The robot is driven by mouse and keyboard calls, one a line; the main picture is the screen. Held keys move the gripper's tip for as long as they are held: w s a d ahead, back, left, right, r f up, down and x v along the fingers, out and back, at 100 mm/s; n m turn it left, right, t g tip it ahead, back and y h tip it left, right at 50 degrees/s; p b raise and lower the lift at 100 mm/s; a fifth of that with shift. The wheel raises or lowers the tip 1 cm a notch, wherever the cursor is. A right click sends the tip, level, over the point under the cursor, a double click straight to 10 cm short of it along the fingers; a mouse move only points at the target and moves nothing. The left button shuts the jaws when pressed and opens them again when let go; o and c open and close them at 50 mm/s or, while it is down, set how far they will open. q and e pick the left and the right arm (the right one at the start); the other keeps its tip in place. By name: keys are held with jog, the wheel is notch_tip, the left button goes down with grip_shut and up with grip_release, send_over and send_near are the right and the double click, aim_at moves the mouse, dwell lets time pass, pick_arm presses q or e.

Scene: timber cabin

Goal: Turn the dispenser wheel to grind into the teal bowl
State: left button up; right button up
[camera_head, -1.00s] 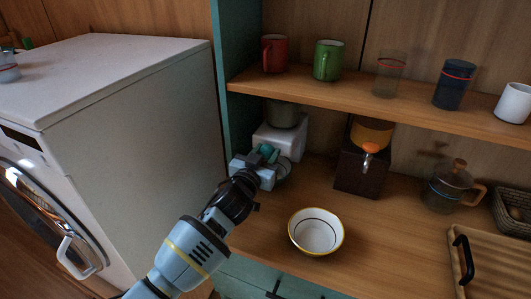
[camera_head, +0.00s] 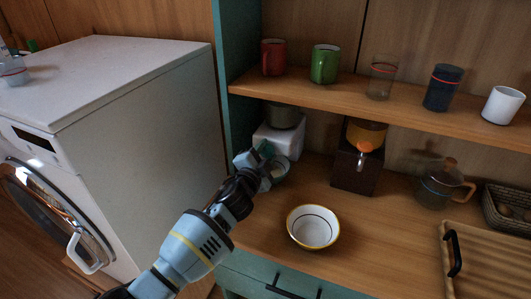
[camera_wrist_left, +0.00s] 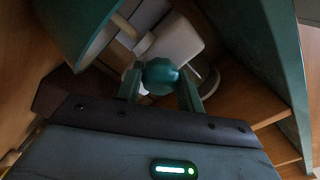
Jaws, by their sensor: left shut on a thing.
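The dispenser (camera_head: 284,138) is a white body with a grey-green hopper on top, at the left end of the counter. Its teal wheel knob (camera_wrist_left: 160,74) sits between the fingers in the left wrist view. My left gripper (camera_head: 262,154) is shut on this knob in front of the dispenser and covers part of it. The teal bowl (camera_wrist_left: 74,28) shows as a large curved wall close to the camera at upper left in the wrist view. In the head view the bowl is mostly hidden behind my gripper. My right gripper is not in view.
A white bowl with a yellow rim (camera_head: 313,228) stands on the counter (camera_head: 377,225). A dark dispenser with an orange knob (camera_head: 357,165) is right of the white one. A shelf (camera_head: 400,104) with mugs hangs above. A white washer (camera_head: 135,125) stands left.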

pick_arm(q)
jog(key=m, duration=0.5)
jog(key=shift+m+p, duration=0.3)
jog(key=shift+p, duration=0.05)
jog(key=shift+f+m, duration=0.1)
jog(key=shift+m, duration=2.1)
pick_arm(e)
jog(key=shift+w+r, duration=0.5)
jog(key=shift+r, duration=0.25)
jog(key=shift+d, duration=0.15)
pick_arm(q)
jog(key=o, duration=1)
jog(key=shift+s+a+p, duration=0.2)
jog(key=shift+s+p, duration=0.2)
jog(key=shift+s, duration=0.1)
jog(key=shift+p+v, duration=0.7)
jog(key=shift+v, duration=2.65)
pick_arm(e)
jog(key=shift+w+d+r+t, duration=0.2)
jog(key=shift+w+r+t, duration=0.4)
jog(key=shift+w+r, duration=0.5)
